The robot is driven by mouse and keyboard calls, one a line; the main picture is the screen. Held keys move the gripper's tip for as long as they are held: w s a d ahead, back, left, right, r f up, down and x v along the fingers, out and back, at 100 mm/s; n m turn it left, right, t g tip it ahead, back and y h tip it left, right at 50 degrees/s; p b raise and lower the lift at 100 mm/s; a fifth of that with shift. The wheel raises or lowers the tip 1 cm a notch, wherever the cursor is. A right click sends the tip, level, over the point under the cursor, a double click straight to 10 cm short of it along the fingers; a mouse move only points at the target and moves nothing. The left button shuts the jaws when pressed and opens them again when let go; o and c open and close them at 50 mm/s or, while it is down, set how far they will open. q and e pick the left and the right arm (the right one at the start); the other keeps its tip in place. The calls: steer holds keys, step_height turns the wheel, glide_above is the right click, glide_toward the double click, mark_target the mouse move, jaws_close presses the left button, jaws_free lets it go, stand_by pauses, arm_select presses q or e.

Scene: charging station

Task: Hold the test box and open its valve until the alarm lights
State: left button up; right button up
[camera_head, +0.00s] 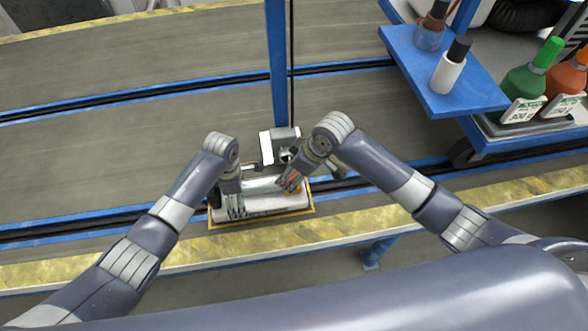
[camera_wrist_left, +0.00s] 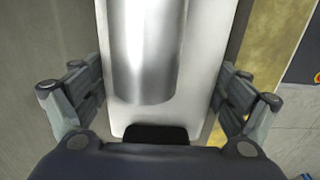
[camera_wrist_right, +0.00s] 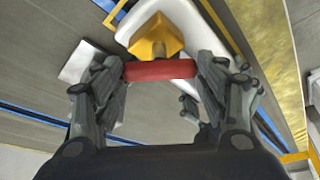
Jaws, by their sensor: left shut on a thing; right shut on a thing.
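The test box (camera_head: 262,202) is a white and silver unit with a shiny metal cylinder, lying by the near edge of the grey surface. In the left wrist view its white base (camera_wrist_left: 200,75) with the metal cylinder (camera_wrist_left: 147,50) fills the space between my fingers. My left gripper (camera_head: 233,203) is shut on the box across its width. My right gripper (camera_head: 292,180) is shut on the red valve handle (camera_wrist_right: 160,70), at the box's right end. A yellow valve part (camera_wrist_right: 155,38) sits just beyond the handle. No lit alarm is visible.
A blue post (camera_head: 277,65) rises behind the box. A blue shelf (camera_head: 440,75) with bottles stands at the upper right, near green and orange bottles (camera_head: 530,75). A worn yellow strip (camera_head: 130,262) runs along the near edge. The grey surface left of the box is clear.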

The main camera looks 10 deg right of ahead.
steer(key=m+h, duration=0.1)
steer(key=m, duration=0.1)
steer(key=m+t+h, duration=0.1)
steer(key=m, duration=0.2)
steer(key=shift+s+a+m, duration=0.15)
steer(key=shift+a+m, duration=0.05)
steer(key=shift+m, duration=0.1)
steer(key=shift+m+h, duration=0.8)
steer(key=shift+m, duration=1.4)
steer(key=shift+c, duration=0.2)
steer(key=shift+o, duration=0.2)
steer(key=o, duration=1)
steer(key=shift+o, duration=0.2)
steer(key=shift+a+t, duration=0.1)
steer(key=shift+t, duration=0.2)
